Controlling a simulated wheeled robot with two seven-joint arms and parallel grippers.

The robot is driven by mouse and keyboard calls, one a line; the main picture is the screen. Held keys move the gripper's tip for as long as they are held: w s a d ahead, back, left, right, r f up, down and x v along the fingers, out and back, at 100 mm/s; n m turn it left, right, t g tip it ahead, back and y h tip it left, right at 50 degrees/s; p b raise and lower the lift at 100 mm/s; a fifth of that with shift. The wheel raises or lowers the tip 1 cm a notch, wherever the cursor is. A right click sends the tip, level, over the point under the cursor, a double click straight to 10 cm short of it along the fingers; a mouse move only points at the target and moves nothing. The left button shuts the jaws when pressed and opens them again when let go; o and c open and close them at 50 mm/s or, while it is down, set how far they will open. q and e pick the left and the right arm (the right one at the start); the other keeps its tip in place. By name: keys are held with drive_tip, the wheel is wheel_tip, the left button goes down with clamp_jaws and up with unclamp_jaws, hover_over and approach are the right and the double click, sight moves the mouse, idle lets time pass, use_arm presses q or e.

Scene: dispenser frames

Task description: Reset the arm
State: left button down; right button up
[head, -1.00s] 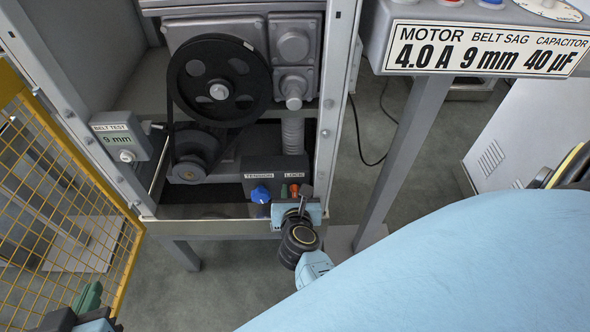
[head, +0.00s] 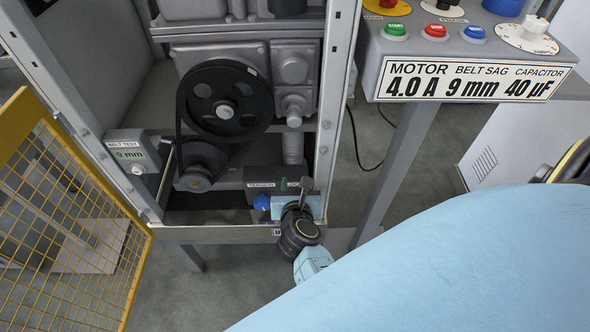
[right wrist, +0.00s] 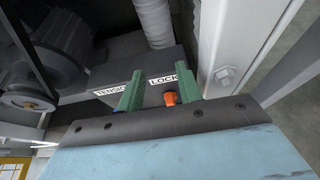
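My right gripper (head: 296,192) is at the tension and lock box (head: 262,178) low in the machine cabinet. The right wrist view shows its two green fingers (right wrist: 160,88) apart, with nothing clamped between them. The orange lock knob (right wrist: 171,98) appears between the fingertips, closer to the right one, with visible space on both sides. In the head view that knob is hidden behind the gripper. The blue tension knob (head: 262,202) is just left of the gripper. My left gripper is out of view.
A belt tester (head: 134,154) reading 9 mm is on the cabinet's left post. The pulleys and belt (head: 224,100) are above the box. A yellow mesh door (head: 70,215) stands open at left. A control panel (head: 470,82) with buttons is at upper right.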

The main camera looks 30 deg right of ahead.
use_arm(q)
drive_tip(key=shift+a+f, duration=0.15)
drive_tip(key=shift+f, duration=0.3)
use_arm(e)
drive_tip(key=shift+r, duration=0.2)
